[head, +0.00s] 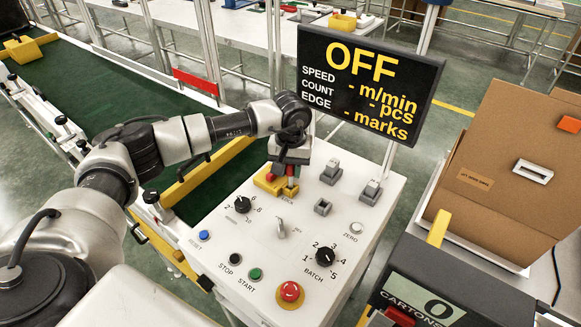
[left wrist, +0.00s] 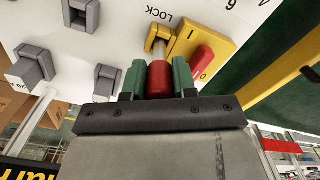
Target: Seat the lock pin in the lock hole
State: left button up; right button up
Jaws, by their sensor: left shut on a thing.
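My left gripper (head: 287,169) is over the upper part of the white control panel (head: 262,222). In the left wrist view its green fingers are shut around the red head of the lock pin (left wrist: 160,78). A pale shaft runs from the red head toward the panel beside the LOCK lettering. The yellow switch block (left wrist: 206,38), marked 1 and 0, with a red lever (left wrist: 203,64), is right beside the pin. The lock hole is not visible; I cannot tell whether the shaft's tip is inside it. My right gripper is not in view.
Grey blocks and sockets (head: 323,207) stand right of the gripper. Knobs and buttons, including a red emergency stop (head: 290,292), fill the panel's front. A black OFF display (head: 367,83) rises behind. A green conveyor (head: 90,85) lies left, a cardboard box (head: 510,165) right.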

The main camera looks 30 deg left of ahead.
pick_arm(q)
jog(key=shift+f+b, duration=0.85)
jog(key=shift+f, duration=0.2)
jog(key=o, duration=1)
jog(key=shift+r, duration=0.1)
notch_tip(320, 180, up, 11)
jog(key=shift+f+b, duration=0.1)
jog(key=shift+b, duration=0.65)
